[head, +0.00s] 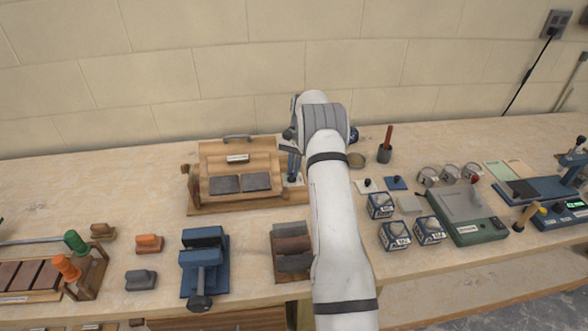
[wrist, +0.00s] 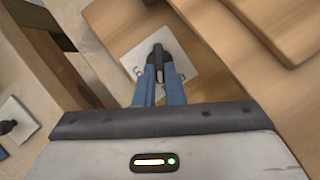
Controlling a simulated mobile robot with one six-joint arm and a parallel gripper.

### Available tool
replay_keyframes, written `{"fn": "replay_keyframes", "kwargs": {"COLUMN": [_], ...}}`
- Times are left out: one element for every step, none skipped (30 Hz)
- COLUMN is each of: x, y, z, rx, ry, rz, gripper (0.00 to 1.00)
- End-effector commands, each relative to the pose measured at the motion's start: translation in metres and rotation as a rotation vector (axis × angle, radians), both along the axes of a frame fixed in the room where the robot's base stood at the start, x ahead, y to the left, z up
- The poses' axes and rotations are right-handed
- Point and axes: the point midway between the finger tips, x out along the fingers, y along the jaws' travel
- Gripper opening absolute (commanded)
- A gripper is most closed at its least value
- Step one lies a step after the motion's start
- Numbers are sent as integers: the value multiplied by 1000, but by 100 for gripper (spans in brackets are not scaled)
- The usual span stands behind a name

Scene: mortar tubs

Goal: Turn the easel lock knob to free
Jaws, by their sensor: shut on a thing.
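The wooden easel (head: 200,159) stands on the bench at the back, left of my arm, with two dark slabs resting on its lower part. In the wrist view, my gripper (wrist: 159,78) has its blue fingers shut on the dark lock knob (wrist: 158,57). The knob sits over a white label plate (wrist: 183,72) on the easel's wood (wrist: 115,30). The label's marks are partly hidden by the fingers and knob, so I cannot read the knob's setting. In the head view, the blue fingers (head: 291,165) show at the easel's right side, and the knob is not clear.
Right of my arm stand several small blue-and-white boxes (head: 381,206), a dark cup (head: 384,153) and a grey-green device (head: 466,214). A blue vise (head: 203,259) and a box of dark blocks (head: 292,250) are in front of the easel. The back left bench is clear.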

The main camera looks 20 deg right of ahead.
Motion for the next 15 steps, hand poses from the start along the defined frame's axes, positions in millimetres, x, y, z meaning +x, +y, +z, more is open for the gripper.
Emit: {"fn": "replay_keyframes", "kwargs": {"x": [1, 1, 1, 1, 1, 1, 1, 1, 1, 1, 1, 1, 1, 1, 1], "y": [0, 0, 0, 0, 0, 0, 0, 0, 0, 0, 0, 0, 0, 0, 0], "z": [1, 1, 2, 2, 2, 2, 2, 2, 2, 2, 2, 2, 2, 2, 2], "rx": [-1, -2, -2, -2, -2, -2, -2, -2, -2, -2, -2, -2, -2, -2, -1], "ry": [-4, -4, -4, -4, -4, -4, -4, -4, -4, -4, -4, -4, -4, -4, -4], "rz": [6, 8, 11, 12, 14, 14, 14, 14, 14, 14, 14, 14, 14, 14, 13], "gripper": [0, 0, 0, 0, 0, 0, 0, 0, 0, 0, 0, 0, 0, 0, 11]}}
